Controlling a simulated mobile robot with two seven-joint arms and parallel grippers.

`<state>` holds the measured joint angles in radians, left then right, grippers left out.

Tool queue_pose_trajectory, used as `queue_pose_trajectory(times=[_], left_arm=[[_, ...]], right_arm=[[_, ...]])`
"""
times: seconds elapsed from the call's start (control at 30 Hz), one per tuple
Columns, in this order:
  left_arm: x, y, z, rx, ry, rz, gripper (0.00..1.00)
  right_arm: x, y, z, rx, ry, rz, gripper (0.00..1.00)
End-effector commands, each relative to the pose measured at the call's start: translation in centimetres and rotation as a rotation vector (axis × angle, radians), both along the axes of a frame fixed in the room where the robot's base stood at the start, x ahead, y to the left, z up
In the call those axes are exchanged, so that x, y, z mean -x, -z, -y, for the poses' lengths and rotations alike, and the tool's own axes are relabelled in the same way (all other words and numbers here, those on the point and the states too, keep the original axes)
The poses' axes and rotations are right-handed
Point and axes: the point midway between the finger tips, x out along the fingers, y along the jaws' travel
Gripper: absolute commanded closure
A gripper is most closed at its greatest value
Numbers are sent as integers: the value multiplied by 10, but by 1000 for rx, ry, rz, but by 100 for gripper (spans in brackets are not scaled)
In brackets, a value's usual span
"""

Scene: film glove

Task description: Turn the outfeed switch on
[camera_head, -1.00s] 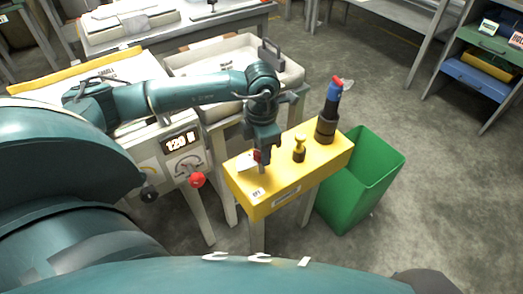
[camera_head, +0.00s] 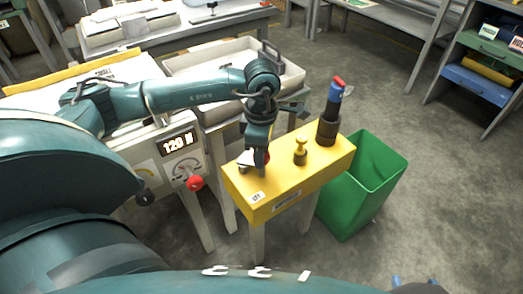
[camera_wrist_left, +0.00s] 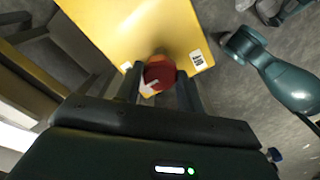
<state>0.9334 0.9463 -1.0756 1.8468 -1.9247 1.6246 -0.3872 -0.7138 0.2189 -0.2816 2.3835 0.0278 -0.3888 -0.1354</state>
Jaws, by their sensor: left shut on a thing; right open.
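A yellow box (camera_head: 290,185) stands on legs in the middle of the head view. A red knob (camera_wrist_left: 158,75) with a white arrow mark sits at its left end. My left gripper (camera_head: 260,165) reaches down over this end, and its two fingers are shut on the red knob. In the left wrist view the arrow points toward the lower left. White labels (camera_wrist_left: 197,58) lie on the box on either side of the knob. Part of my right gripper (camera_head: 415,284) shows at the bottom edge of the head view, well apart from the box, open.
A brass knob (camera_head: 300,152) and a dark post with a blue and red top (camera_head: 328,125) stand on the yellow box. A green bin (camera_head: 375,195) is to its right. A panel reading "120 N" (camera_head: 180,143) with a red knob (camera_head: 195,183) is on the left.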

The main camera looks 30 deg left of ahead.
Motion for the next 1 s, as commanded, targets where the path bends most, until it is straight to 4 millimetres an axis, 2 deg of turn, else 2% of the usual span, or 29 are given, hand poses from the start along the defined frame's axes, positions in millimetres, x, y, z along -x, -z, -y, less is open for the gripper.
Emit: queue_pose_trajectory(times=[0.4, 0.43, 0.6, 0.7, 1.0], left_arm=[[0, -1, 0, 0, 9, 2, 85], [0, -1, 0, 0, 8, 2, 60], [0, -1, 0, 1, 7, 1, 46], [0, 0, 0, 0, 7, 1, 41], [-1, -7, 0, 0, 6, 2, 41]], right_arm=[[2, 2, 0, -1, 0, -5, 53], [2, 2, 0, -2, 1, -5, 53], [2, 2, -1, -4, 3, -8, 53], [2, 2, -1, -6, 5, -9, 53], [2, 1, -1, -9, 6, -11, 53]])
